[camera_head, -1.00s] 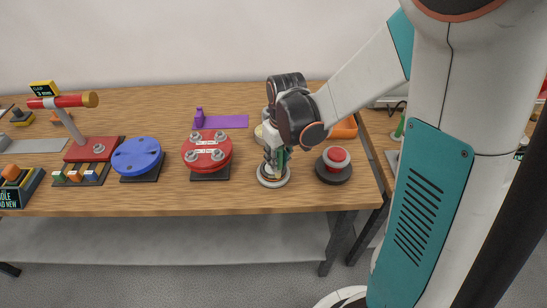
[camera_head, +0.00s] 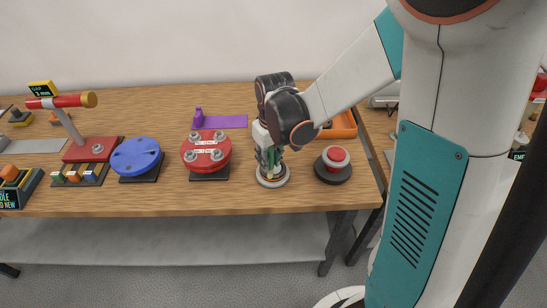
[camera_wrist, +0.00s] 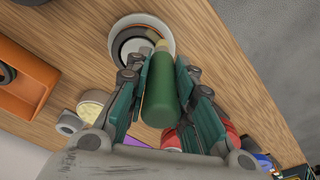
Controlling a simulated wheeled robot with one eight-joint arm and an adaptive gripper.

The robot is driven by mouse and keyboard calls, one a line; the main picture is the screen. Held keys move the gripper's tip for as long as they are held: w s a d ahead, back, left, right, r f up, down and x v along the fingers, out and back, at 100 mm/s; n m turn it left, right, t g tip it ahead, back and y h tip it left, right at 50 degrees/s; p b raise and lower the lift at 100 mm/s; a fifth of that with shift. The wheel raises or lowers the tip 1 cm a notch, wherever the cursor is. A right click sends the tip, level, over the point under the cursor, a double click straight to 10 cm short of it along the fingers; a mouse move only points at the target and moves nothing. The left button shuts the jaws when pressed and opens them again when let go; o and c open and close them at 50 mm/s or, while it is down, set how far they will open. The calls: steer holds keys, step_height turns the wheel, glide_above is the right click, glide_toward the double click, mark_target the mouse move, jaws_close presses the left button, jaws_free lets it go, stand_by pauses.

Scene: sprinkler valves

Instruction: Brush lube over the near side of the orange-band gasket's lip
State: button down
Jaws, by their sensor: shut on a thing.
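My gripper (camera_wrist: 163,65) is shut on a green-handled brush (camera_wrist: 160,95), whose pale tip reaches over a round whitish holder (camera_wrist: 171,40). Inside the holder is a dark ring-shaped gasket with an orange-brown band (camera_wrist: 124,36). The brush end and fingers cover part of the ring, and I cannot tell whether the tip touches the lip. In the head view my gripper (camera_head: 268,158) points down just above the holder (camera_head: 273,183). A small pot with cream-coloured contents (camera_wrist: 92,104) stands near the gripper in the wrist view.
A red button on a dark base (camera_head: 336,160) stands close right of the holder. A red bolted flange (camera_head: 206,152) and a blue one (camera_head: 136,156) are to the left. An orange tray (camera_head: 341,126) and a purple piece (camera_head: 224,122) lie behind. The table's front edge is near.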

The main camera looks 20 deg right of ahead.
stand_by(0.7)
steer(key=shift+s+d, duration=0.2)
steer(key=shift+d, duration=0.35)
steer(key=shift+s+d, duration=0.15)
steer(key=shift+d, duration=0.4)
steer(key=shift+a, duration=0.1)
steer(key=shift+w+a, duration=0.2)
steer(key=shift+a, duration=0.35)
steer(key=shift+w+a, duration=0.2)
steer(key=shift+a, duration=0.35)
steer(key=shift+d, duration=0.1)
steer(key=shift+s+d, duration=0.2)
steer(key=shift+d, duration=0.35)
steer(key=shift+s+d, duration=0.2)
steer(key=shift+d, duration=0.35)
steer(key=shift+r, duration=0.1)
